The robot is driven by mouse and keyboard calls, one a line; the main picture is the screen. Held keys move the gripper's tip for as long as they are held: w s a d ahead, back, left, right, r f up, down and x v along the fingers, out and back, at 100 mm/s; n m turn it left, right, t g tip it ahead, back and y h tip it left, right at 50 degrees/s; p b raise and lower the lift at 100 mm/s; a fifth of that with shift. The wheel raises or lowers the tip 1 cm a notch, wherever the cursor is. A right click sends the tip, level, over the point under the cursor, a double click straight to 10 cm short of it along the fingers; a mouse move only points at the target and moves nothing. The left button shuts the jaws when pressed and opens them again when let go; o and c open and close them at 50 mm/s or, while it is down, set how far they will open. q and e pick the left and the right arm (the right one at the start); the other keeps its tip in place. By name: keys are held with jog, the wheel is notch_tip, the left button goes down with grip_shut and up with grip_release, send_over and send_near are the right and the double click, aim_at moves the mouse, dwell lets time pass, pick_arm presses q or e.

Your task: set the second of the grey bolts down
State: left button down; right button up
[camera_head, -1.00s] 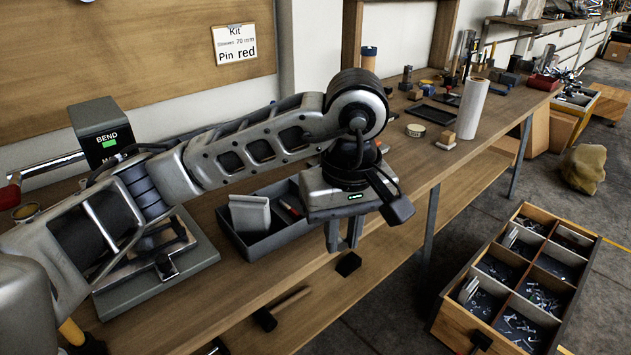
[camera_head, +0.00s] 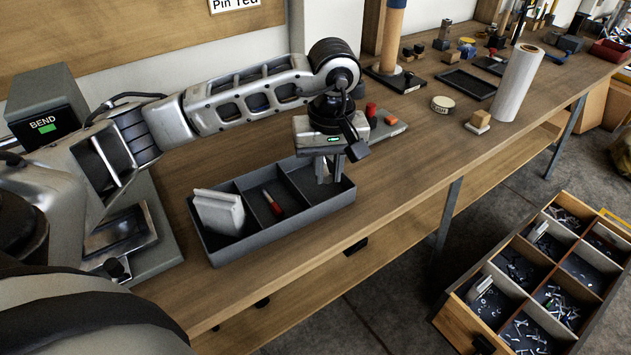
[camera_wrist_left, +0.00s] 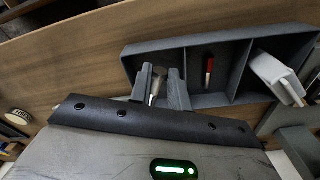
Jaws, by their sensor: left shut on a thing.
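My left gripper (camera_head: 328,178) points down into the right-hand compartment of the grey tray (camera_head: 268,236) on the bench. In the left wrist view its fingers (camera_wrist_left: 160,88) are shut on a grey bolt (camera_wrist_left: 156,84), over the tray's left compartment there. Whether the bolt touches the tray floor cannot be told. The tray's middle compartment holds a red-ended pin (camera_head: 272,202). The far compartment, left in the head view, holds pale grey plates (camera_head: 218,210). My right gripper is not in view.
A grey bending machine (camera_head: 45,105) stands at the left. Behind the tray is a plate with a red-topped item (camera_head: 371,110). A white roll (camera_head: 518,82) and a tin (camera_head: 442,104) stand farther right. A divided wooden box (camera_head: 530,290) of fasteners is at lower right.

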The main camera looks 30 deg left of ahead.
aim_at(317, 198)
pick_arm(q)
jog(key=a+f, duration=0.1)
jog(key=f, duration=0.1)
jog(key=w+a+f, duration=0.1)
jog(key=a+f, duration=0.1)
jog(key=shift+w, duration=0.1)
notch_tip(317, 198, down, 3)
jog(key=shift+f, duration=0.1)
jog(key=shift+f, duration=0.2)
jog(key=c, duration=1.6)
grip_release()
jog(key=shift+r, duration=0.1)
